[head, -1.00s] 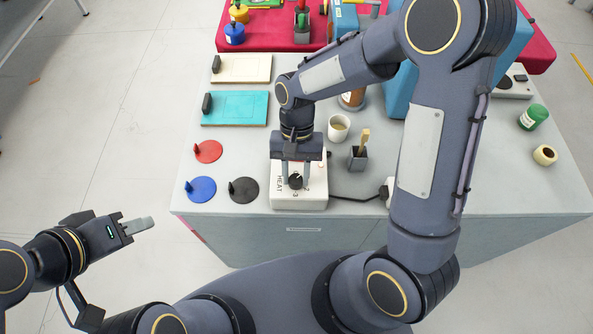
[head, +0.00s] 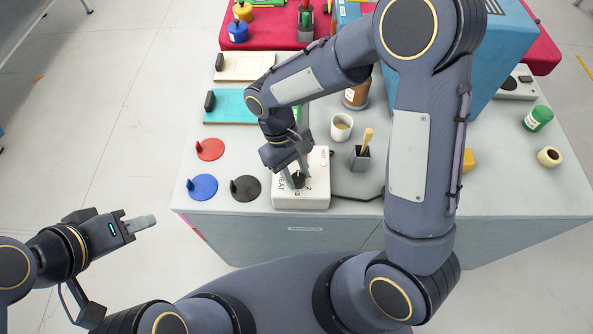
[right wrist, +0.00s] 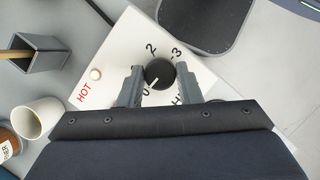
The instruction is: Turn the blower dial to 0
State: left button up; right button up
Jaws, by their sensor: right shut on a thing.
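The blower control is a white box (head: 312,203) near the front edge of the table, with a black round dial (head: 298,181) on top. In the right wrist view the dial (right wrist: 159,74) has a white pointer mark towards the printed 0; 2 and 3 are also readable. My right gripper (head: 297,176) comes down from above with a finger on each side of the dial, shut on it; it also shows in the right wrist view (right wrist: 160,87). My left gripper (head: 142,223) is off the table at the left, empty; its finger gap is unclear.
Red (head: 210,150), blue (head: 203,187) and black (head: 246,188) discs lie left of the box. A cup (head: 342,127) and a grey holder with a brush (head: 361,158) stand behind it to the right. A dark cable runs from the box's right.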

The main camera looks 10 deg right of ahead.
jog(key=shift+n, duration=0.3)
dwell(0.4)
jog(key=o, duration=1)
jog(key=shift+c, duration=0.2)
jog(key=v, duration=0.6)
jog(key=shift+w+a+r+b, duration=0.15)
jog(key=shift+r+b, duration=0.15)
jog(key=shift+b, duration=0.05)
jog(key=shift+w+a+r, duration=0.1)
jog(key=shift+w+r, duration=0.05)
jog(key=shift+r, duration=0.4)
